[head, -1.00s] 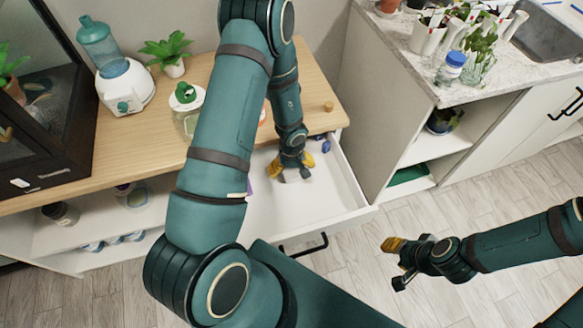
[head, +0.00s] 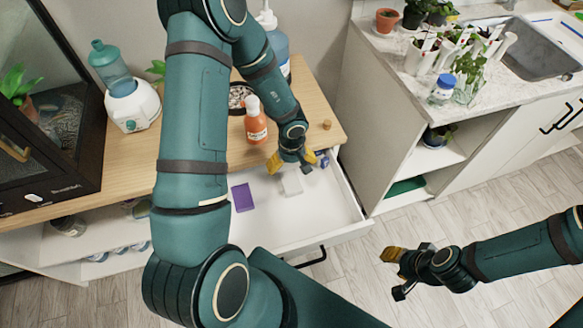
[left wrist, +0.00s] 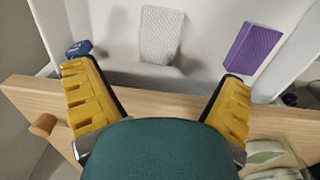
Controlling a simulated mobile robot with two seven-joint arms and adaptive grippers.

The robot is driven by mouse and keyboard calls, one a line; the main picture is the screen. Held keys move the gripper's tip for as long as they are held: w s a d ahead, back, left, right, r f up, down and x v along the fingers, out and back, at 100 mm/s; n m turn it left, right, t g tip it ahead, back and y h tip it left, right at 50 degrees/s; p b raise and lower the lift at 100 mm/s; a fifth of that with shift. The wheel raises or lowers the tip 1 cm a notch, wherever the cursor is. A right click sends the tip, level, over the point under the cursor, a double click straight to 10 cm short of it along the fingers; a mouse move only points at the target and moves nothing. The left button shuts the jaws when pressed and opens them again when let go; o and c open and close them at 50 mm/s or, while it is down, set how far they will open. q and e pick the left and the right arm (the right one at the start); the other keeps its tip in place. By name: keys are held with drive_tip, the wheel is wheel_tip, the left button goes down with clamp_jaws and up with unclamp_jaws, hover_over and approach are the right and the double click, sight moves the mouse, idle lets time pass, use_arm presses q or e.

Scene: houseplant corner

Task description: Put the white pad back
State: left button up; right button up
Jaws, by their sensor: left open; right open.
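The white pad (head: 291,184) lies in the open white drawer (head: 320,208), a little below my left gripper in the head view. In the left wrist view the pad (left wrist: 161,36) shows its textured face, ahead of and between the fingertips, apart from them. My left gripper (head: 290,163) is open and empty over the back of the drawer; its yellow fingers (left wrist: 155,85) are spread wide in the wrist view. My right gripper (head: 392,272) is open and empty, out over the floor right of the drawer.
A purple pad (head: 243,197) lies in the drawer left of the white one. A small blue item (head: 323,160) lies at the drawer's back right. An orange bottle (head: 255,120) stands on the wooden top (head: 130,160) near the left arm. The drawer's front is clear.

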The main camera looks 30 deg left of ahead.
use_arm(q)
drive_tip(key=s+d+m+h, duration=0.1)
drive_tip(key=s+d+m, duration=0.1)
drive_tip(key=d, duration=0.4)
drive_tip(key=s+d+m+t+h, duration=0.1)
drive_tip(key=s+d+m, duration=0.2)
drive_tip(key=s+d, duration=0.1)
drive_tip(key=s+d+f+m+h, duration=0.1)
drive_tip(key=s+d+m, duration=0.2)
drive_tip(key=d, duration=0.4)
drive_tip(key=shift+s+d+h, duration=0.3)
drive_tip(key=shift+s+h, duration=0.1)
drive_tip(key=shift+s, duration=0.15)
drive_tip(key=shift+a, duration=0.1)
